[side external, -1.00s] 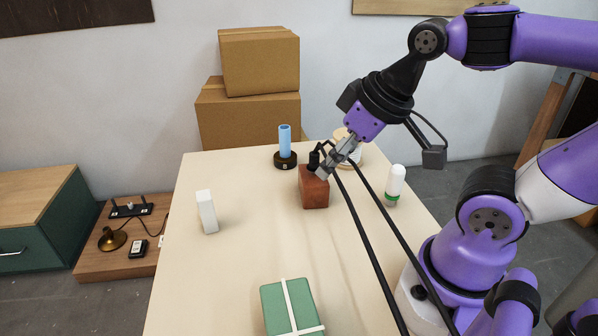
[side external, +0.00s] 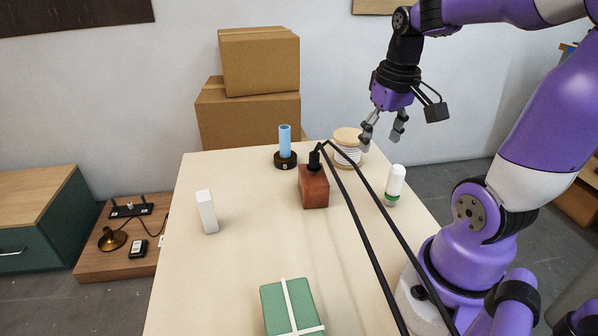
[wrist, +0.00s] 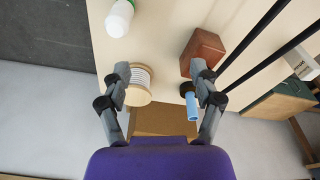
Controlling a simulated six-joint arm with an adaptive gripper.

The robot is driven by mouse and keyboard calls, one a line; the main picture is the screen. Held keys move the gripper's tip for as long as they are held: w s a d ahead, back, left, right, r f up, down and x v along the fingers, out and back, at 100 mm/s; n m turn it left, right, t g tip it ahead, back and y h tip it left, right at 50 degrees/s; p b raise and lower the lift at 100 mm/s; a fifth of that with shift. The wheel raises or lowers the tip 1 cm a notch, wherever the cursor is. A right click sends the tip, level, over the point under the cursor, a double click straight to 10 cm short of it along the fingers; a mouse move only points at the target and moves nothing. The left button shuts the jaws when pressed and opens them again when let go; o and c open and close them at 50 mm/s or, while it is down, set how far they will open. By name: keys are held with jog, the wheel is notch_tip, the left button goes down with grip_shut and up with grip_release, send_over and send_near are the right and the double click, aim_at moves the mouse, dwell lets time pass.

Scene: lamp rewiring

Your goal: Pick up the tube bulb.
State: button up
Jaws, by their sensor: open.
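I cannot tell for certain which piece is the tube bulb. A light-blue tube (side external: 285,140) stands upright in a dark round base (side external: 285,162) at the back of the table. A white rounded cylinder with a green band (side external: 395,185) stands near the right edge. My gripper (side external: 382,137) is open and empty, raised above the back right of the table by the wire spool. In the wrist view the spool (wrist: 139,84) shows by the left finger. The blue tube (wrist: 192,107) shows by the right finger, which partly covers its base. The white cylinder (wrist: 119,18) is at the top.
A red-brown block with a black top fitting (side external: 314,188) stands mid-table, with two long black bars (side external: 365,230) slanting from it toward the front right. A white block (side external: 207,212) is at left, a green box (side external: 292,307) in front. Cardboard boxes (side external: 248,118) stand behind.

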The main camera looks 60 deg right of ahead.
aim_at(395, 181)
jog(key=s+d, duration=0.1)
jog(key=s+d+f+m+g, duration=0.1)
jog(key=d, duration=0.1)
jog(key=s+d+m+y, duration=0.1)
jog(key=d, duration=0.1)
jog(key=shift+s+d+f, duration=0.15)
jog(key=shift+s+f, duration=0.05)
jog(key=shift+f, duration=0.2)
notch_tip(395, 181, down, 4)
jog(key=shift+r, duration=0.1)
jog(key=f, duration=0.6)
jog(key=shift+w+a+f, duration=0.15)
jog(key=shift+a, duration=0.05)
jog(key=c, duration=1.1)
